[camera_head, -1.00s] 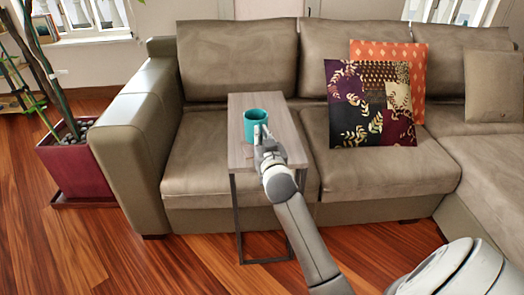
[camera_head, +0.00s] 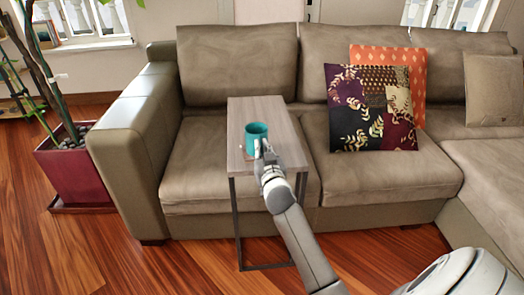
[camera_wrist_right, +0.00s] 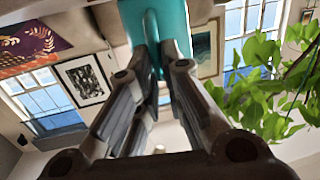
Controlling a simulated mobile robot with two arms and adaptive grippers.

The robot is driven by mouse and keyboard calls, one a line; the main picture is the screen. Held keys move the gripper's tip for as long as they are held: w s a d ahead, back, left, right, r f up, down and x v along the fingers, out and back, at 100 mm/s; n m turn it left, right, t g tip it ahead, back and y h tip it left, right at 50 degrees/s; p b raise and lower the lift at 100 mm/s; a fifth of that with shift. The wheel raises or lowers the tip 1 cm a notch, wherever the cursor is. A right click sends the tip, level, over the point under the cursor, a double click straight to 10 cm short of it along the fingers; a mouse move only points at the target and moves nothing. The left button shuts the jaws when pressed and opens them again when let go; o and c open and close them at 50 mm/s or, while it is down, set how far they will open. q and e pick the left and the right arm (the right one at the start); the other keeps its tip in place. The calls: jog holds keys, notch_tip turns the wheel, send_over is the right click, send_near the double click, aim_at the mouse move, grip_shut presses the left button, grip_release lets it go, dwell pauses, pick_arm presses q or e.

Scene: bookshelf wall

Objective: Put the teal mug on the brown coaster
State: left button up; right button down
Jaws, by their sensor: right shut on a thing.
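The teal mug (camera_head: 256,131) is upright over the small side table (camera_head: 240,110). My right gripper (camera_head: 262,148) reaches it from the near side and is shut on it. In the right wrist view, the teal mug (camera_wrist_right: 172,18) fills the top middle, between the fingertips of my right gripper (camera_wrist_right: 158,62). A thin brownish edge (camera_head: 244,149) shows at the mug's lower left and may be the brown coaster; the mug and gripper hide the rest. I cannot tell whether the mug touches what is under it. My left gripper is not in view.
A grey-brown sofa (camera_head: 225,65) stands behind and around the table, with a patterned cushion (camera_head: 372,108) to the right. A plant in a red pot (camera_head: 80,170) stands at the left. The tabletop behind the mug is clear.

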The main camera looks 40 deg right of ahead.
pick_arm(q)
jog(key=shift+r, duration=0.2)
pick_arm(e)
jog(key=c, duration=1.5)
grip_release()
jog(key=shift+f, duration=0.1)
jog(key=shift+c, duration=0.2)
